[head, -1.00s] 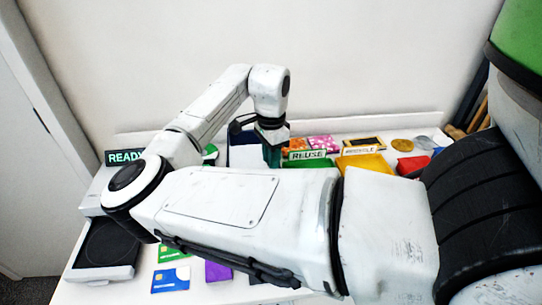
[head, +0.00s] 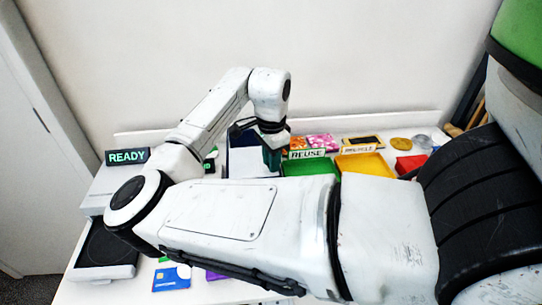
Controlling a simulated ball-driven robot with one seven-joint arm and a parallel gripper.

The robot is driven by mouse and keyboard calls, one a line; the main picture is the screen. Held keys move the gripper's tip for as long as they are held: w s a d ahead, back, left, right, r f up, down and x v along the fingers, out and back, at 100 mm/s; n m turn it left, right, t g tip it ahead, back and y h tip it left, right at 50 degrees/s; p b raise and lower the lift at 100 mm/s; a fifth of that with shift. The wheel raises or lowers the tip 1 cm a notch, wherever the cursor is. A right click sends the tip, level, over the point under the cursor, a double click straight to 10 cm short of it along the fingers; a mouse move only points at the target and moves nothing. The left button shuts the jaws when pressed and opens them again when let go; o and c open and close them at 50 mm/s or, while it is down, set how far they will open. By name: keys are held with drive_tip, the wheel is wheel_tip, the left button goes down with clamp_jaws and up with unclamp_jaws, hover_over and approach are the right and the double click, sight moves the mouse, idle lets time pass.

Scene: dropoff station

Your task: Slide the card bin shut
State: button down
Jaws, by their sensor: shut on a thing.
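A dark blue bin or folder with a white face (head: 250,163) stands at the back of the table, left of the green tray. It may be the card bin, but I cannot be sure. My gripper (head: 272,155) points down at its right side, shut on a dark green piece (head: 272,160). I cannot tell whether this piece belongs to the bin. My forearm hides the front of this area.
A green tray (head: 308,168) labelled REUSE and a yellow tray (head: 364,165) stand right of my gripper. A READY sign (head: 127,157) and a dark round pad (head: 103,248) are at left. A blue card (head: 171,279) lies in front. The wall is close behind.

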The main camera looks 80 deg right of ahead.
drive_tip(key=shift+s+a, duration=0.1)
drive_tip(key=shift+a, duration=0.05)
drive_tip(key=c, duration=1)
unclamp_jaws()
wheel_tip(320, 180, up, 11)
drive_tip(key=shift+f+b, duration=0.1)
drive_tip(key=shift+b, duration=0.3)
